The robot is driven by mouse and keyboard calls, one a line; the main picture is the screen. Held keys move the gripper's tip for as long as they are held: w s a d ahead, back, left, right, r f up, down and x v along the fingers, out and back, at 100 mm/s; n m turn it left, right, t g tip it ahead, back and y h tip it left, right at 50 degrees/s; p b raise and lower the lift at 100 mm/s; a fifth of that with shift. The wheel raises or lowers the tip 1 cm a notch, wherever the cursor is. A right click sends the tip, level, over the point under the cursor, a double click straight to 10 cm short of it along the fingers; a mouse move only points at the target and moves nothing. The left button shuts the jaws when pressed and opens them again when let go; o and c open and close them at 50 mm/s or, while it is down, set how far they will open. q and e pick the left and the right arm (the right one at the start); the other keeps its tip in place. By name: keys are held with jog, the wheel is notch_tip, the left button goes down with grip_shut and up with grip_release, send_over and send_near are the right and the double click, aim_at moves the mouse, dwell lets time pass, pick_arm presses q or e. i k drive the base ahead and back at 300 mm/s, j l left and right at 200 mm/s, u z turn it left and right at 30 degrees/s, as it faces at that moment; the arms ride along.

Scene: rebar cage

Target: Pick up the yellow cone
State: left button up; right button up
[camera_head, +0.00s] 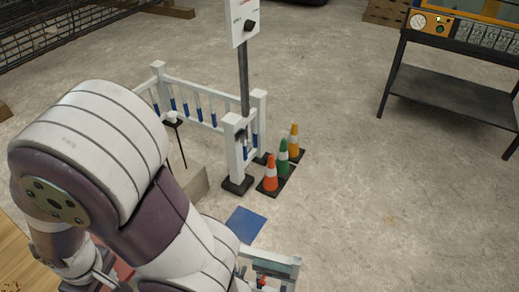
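The yellow cone (293,141), yellow-orange with a pale band, stands upright on the floor at the back of a short row of cones. The green cone (283,158) stands just in front of it, and the orange-red cone (270,174) is nearest to me. The cones have dark bases, and the yellow cone's lower part is partly covered by the green cone. A large white and purple arm of mine fills the lower left, well apart from the cones. I cannot make out the fingertips of either gripper.
A white railing (195,84) with blue parts stands left of the cones, beside a grey post with a white control box (242,20). A blue square (246,224) lies on the floor in front. A dark bench (440,93) stands at the right. Concrete floor between is clear.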

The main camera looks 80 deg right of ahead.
aim_at(295, 154)
jog(key=z, duration=0.45)
jog(key=i+z, duration=0.1)
jog(key=z, duration=0.8)
jog(key=j+z, duration=0.1)
jog(key=z, duration=0.8)
jog(key=j+z, duration=0.15)
jog(key=z, duration=0.3)
jog(key=i, duration=0.05)
